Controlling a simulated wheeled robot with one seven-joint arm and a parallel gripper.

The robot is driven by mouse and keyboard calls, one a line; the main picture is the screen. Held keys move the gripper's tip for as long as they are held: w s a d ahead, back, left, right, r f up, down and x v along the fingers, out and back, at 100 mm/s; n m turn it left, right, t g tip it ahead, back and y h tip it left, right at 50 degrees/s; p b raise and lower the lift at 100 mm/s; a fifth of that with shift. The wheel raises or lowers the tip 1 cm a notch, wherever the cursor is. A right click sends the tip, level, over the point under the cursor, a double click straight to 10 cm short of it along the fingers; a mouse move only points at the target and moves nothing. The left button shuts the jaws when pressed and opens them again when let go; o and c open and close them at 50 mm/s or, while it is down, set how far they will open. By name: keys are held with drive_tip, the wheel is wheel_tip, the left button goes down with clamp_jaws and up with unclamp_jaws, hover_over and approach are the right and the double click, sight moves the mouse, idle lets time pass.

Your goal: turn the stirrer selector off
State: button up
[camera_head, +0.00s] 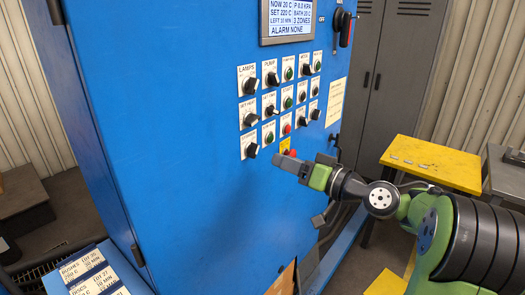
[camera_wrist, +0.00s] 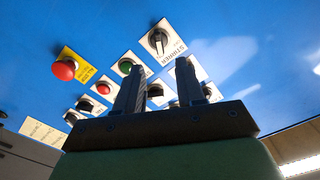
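The stirrer selector (camera_head: 251,150) is a black knob on a white plate at the lower left of the control grid on the blue cabinet. In the wrist view the stirrer selector (camera_wrist: 158,41) shows near the top centre, its label upside down and a pale mark on its handle. I cannot tell which position it is set to. My gripper (camera_head: 282,163) is right of and slightly below the knob in the head view, apart from it. In the wrist view my gripper (camera_wrist: 159,68) has two dark fingers spread apart, with nothing held between them.
A red mushroom button on a yellow plate (camera_wrist: 64,68) is close to my gripper. Other knobs fill the rows above. A yellow table (camera_head: 435,160) stands at right.

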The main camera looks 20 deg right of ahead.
sight(257, 151)
drive_tip(key=p+x, duration=0.1)
drive_tip(key=x, duration=0.6)
drive_tip(key=shift+w+a, duration=0.2)
drive_tip(key=shift+w, duration=0.1)
clamp_jaws()
